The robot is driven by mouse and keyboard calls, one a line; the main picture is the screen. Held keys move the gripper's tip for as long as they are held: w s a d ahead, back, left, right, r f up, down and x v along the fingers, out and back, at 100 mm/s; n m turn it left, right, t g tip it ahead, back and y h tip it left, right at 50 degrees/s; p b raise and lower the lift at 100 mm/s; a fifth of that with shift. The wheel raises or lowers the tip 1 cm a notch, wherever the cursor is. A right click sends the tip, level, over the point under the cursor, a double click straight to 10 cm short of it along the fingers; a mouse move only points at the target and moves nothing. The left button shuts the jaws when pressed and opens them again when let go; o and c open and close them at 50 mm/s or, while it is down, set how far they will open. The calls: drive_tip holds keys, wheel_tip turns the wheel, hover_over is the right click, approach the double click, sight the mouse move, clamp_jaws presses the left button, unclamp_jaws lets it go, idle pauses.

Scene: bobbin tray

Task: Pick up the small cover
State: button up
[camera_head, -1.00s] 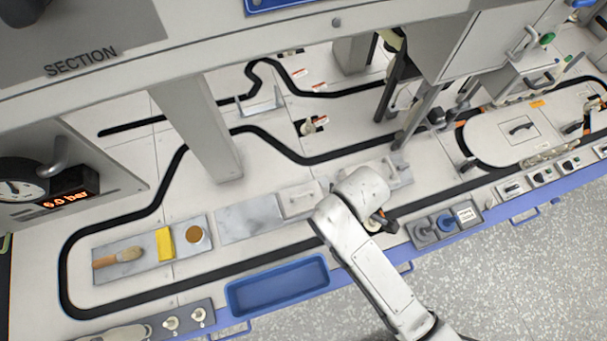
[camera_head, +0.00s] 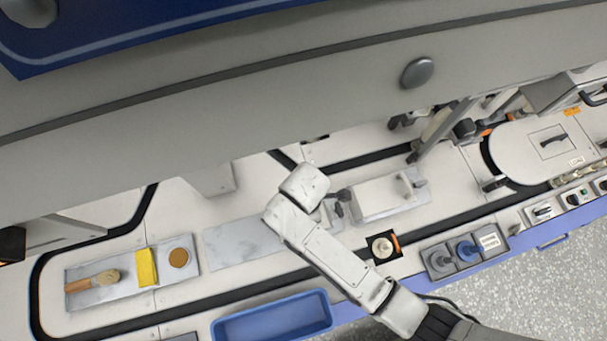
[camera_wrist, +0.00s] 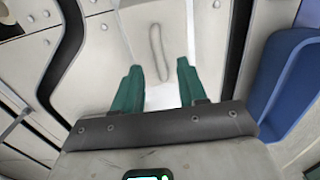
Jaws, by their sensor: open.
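The small cover (camera_head: 326,217) is a pale plate, mostly hidden behind my arm in the head view. The wrist view shows a white cover (camera_wrist: 183,35) with a long raised bar handle (camera_wrist: 158,52), which looks like this small cover. My gripper (camera_wrist: 158,72) has two green fingers, spread apart on either side of the handle's near end in that view. Nothing is held between them. I cannot tell how high the fingertips are above the cover. In the head view the fingers are hidden by my wrist.
A larger cover with a handle (camera_head: 376,200) stands just right of my wrist. A bare grey plate (camera_head: 235,245) lies to the left. A plate with a brush (camera_head: 100,279), yellow block (camera_head: 146,267) and round disc (camera_head: 179,257) is farther left. A blue tray (camera_head: 272,319) is in front.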

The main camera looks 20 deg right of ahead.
drive_tip(key=shift+a+f+b, duration=0.2)
drive_tip(key=shift+f+b, duration=1.2)
drive_tip(key=shift+f, duration=1.5)
drive_tip(key=shift+c, duration=0.2)
clamp_jaws()
